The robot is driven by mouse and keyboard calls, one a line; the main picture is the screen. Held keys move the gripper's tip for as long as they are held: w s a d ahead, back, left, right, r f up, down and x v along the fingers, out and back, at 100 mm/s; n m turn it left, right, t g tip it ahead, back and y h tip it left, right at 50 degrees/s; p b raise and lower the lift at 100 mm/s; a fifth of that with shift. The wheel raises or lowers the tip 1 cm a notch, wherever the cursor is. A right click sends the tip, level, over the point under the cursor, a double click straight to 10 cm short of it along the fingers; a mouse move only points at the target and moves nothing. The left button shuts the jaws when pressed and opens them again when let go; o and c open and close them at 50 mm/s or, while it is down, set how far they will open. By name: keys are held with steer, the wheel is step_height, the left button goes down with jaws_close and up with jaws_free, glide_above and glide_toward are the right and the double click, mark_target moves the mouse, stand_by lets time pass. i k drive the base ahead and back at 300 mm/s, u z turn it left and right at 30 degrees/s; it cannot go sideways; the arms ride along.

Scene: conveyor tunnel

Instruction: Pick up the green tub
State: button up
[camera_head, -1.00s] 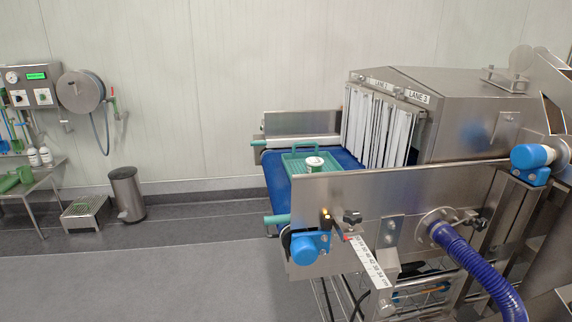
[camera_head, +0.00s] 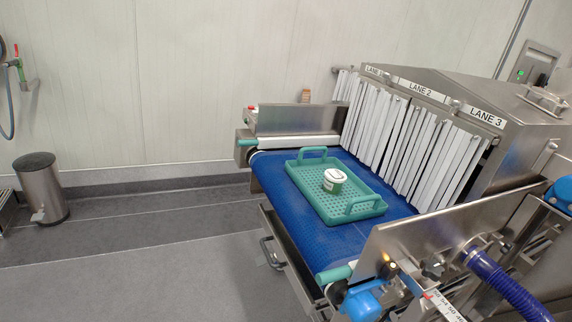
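The green tub (camera_head: 334,181) is small and has a white lid. It stands upright in a green perforated tray (camera_head: 312,192) with two raised handles. The tray lies on the blue conveyor belt (camera_head: 285,226), in front of the tunnel's strip curtain. The tub's top and near side are in plain sight. My gripper is not in this view.
White curtain strips (camera_head: 400,135) hang under the lane labels at the tunnel mouth (camera_head: 520,110). A steel side plate (camera_head: 440,225) with a blue hose (camera_head: 510,290) borders the belt's near side. Another steel plate (camera_head: 295,119) stands at the far side. Open grey floor (camera_head: 150,270) lies left, with a bin (camera_head: 42,188).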

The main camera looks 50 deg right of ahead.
mark_target(334, 180)
steer(key=z, duration=0.4)
steer(key=i, duration=1.3)
steer(key=z, duration=0.85)
steer(key=k, duration=0.75)
steer(key=z, duration=0.15)
steer(key=i, duration=0.85)
steer(key=u, duration=0.05)
